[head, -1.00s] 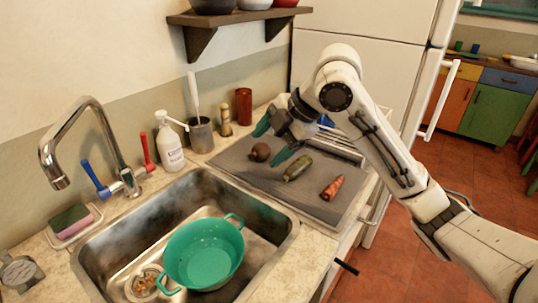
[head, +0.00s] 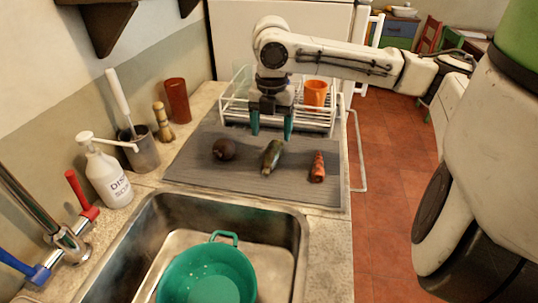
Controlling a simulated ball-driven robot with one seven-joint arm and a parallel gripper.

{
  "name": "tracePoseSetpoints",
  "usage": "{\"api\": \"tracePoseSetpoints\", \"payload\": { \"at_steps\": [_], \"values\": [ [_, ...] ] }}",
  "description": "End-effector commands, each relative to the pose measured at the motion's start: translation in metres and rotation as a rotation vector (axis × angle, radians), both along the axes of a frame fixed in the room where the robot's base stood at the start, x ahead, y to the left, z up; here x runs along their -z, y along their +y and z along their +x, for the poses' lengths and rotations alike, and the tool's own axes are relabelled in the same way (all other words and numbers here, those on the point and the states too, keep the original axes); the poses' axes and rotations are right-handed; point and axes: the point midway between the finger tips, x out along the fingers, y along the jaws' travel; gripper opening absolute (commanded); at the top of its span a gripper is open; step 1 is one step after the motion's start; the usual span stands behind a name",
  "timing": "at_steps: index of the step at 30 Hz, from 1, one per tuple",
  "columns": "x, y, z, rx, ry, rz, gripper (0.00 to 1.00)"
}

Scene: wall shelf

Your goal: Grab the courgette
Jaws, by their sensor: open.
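The courgette (head: 272,156), dark green and stubby, lies on the grey mat (head: 200,178) beside the sink, between a dark round beetroot-like vegetable (head: 224,149) on its left and an orange carrot (head: 317,167) on its right. My gripper (head: 271,131) points down with its two green fingers apart, just above and behind the courgette's far end in the picture. Nothing shows between the fingers. I cannot tell the exact height of the fingertips above the mat.
A white dish rack (head: 329,127) with an orange cup (head: 315,93) stands behind the mat. The sink (head: 292,229) in front holds a green colander (head: 208,277). A soap bottle (head: 112,178), a grey holder (head: 143,152) and a brown cup (head: 178,100) stand at the left.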

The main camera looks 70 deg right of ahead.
Motion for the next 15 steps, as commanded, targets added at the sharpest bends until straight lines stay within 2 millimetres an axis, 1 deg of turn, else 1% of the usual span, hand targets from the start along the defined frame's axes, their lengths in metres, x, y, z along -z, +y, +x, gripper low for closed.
{"api": "tracePoseSetpoints", "payload": {
  "at_steps": [1,8,15],
  "values": [
    [0.007,0.0,0.0,0.001,0.0,0.001,0.74],
    [0.023,0.0,-0.001,0.001,-0.001,0.0,0.74],
    [0.057,-0.001,-0.003,0.0,0.0,0.0,0.74]
  ]
}}
